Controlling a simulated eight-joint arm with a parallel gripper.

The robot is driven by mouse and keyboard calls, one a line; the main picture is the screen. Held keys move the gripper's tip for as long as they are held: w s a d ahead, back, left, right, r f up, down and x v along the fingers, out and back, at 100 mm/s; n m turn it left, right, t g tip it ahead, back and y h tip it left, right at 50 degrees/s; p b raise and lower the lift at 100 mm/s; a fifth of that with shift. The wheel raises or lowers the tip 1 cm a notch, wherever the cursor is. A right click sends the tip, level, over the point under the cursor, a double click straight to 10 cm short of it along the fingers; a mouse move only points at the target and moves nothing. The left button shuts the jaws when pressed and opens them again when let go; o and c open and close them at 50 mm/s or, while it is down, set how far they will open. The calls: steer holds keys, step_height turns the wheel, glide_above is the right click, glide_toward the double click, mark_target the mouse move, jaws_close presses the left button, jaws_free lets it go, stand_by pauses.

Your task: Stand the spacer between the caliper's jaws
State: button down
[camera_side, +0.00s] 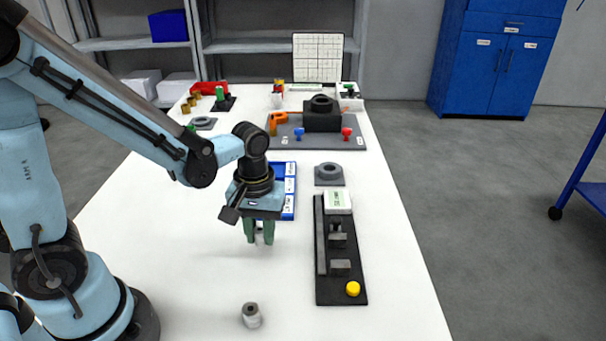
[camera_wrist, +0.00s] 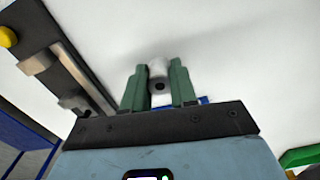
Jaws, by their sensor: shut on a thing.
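My gripper (camera_side: 259,240) points down above the white table, left of the caliper, with green fingers shut on the spacer. In the wrist view, the pale round spacer (camera_wrist: 158,70) sits between the fingertips (camera_wrist: 159,85), with a dark hole facing the camera. In the side view the fingers mostly hide it. The caliper (camera_side: 320,285) lies on a black base to the right, with a pale display box at its far end and a yellow button at its near end. Its two grey jaws (camera_side: 340,267) (camera_side: 337,240) stand apart with a gap between them.
A grey cylinder with a hole (camera_side: 251,317) stands on the table in front. A blue tray (camera_side: 289,208) lies behind my gripper and a grey ring block (camera_side: 329,175) behind the caliper. A grey fixture board (camera_side: 290,143) lies farther back. The table between gripper and caliper is clear.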

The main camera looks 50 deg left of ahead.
steer(key=s+d+r, duration=0.6)
steer(key=d+r, duration=0.2)
steer(key=d, duration=0.1)
steer(key=w+a+r+m, duration=0.7)
steer(key=w+a, duration=0.2)
steer(key=a, duration=0.2)
steer(key=s+d+f+n, duration=0.4)
steer(key=s+f+n, duration=0.3)
steer(key=s, duration=0.1)
glide_above(231, 234)
step_height(231, 234, down, 6)
steer(key=shift+f, duration=2.25)
